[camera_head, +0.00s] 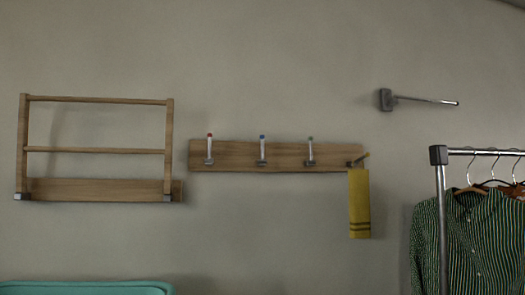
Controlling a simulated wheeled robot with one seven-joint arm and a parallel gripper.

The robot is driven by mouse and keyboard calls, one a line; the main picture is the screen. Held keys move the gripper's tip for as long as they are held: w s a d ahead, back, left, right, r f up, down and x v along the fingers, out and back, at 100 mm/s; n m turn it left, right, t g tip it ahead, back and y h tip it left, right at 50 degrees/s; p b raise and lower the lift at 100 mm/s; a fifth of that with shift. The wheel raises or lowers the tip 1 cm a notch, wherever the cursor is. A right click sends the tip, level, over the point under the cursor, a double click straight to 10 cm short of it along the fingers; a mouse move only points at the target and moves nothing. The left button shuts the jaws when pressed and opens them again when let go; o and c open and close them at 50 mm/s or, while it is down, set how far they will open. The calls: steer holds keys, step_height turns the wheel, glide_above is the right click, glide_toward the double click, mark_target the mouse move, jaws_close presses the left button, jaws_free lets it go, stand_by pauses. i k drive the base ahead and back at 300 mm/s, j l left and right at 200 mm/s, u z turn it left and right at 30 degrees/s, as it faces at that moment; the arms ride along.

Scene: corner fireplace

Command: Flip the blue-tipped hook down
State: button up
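The blue-tipped hook (262,151) is on a wooden wall board (235,148). It stands upright, folded up against the board, with its blue tip at the top edge. A red-tipped hook (209,150) stands upright to its left. A hook with a greenish tip (310,153) stands upright to its right. At the board's right end another hook (360,159) sticks outward, and a yellow towel (359,204) hangs there. My gripper is not in view.
A wooden rack (96,151) is on the wall at left. A metal wall rod (425,100) juts out at upper right. A clothes rail (486,152) with hanging shirts (470,240) stands at right. A teal object (85,288) is at lower left. The space before the board looks clear.

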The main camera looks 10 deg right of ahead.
mark_target(261, 161)
steer(key=i+j, duration=0.1)
steer(key=i, duration=0.45)
steer(key=i+j, duration=0.15)
steer(key=i, duration=0.45)
